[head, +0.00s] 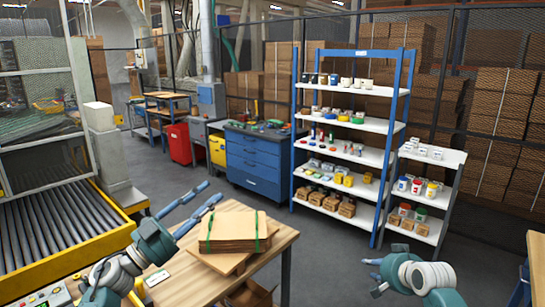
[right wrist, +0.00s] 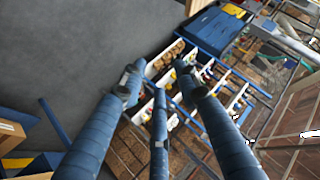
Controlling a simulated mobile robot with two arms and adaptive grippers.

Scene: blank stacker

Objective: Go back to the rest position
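My left gripper (head: 212,193) reaches in from the lower left above the table's left edge. Its blue fingers are apart with nothing between them. A stack of brown boards (head: 232,232) with green straps lies on the wooden table (head: 203,280), just right of and below these fingers. My right gripper (head: 370,270) is low at the right in the head view, over open floor and clear of the table. The right wrist view shows its blue fingers (right wrist: 158,78) spread with nothing held; the shelves appear far beyond them.
A roller conveyor (head: 55,230) with a yellow frame stands at the left. A blue drawer cabinet (head: 257,160), a blue-framed shelf rack (head: 345,152) and a smaller grey rack (head: 428,195) stand behind. An open carton (head: 250,293) sits below the table. Grey floor between is free.

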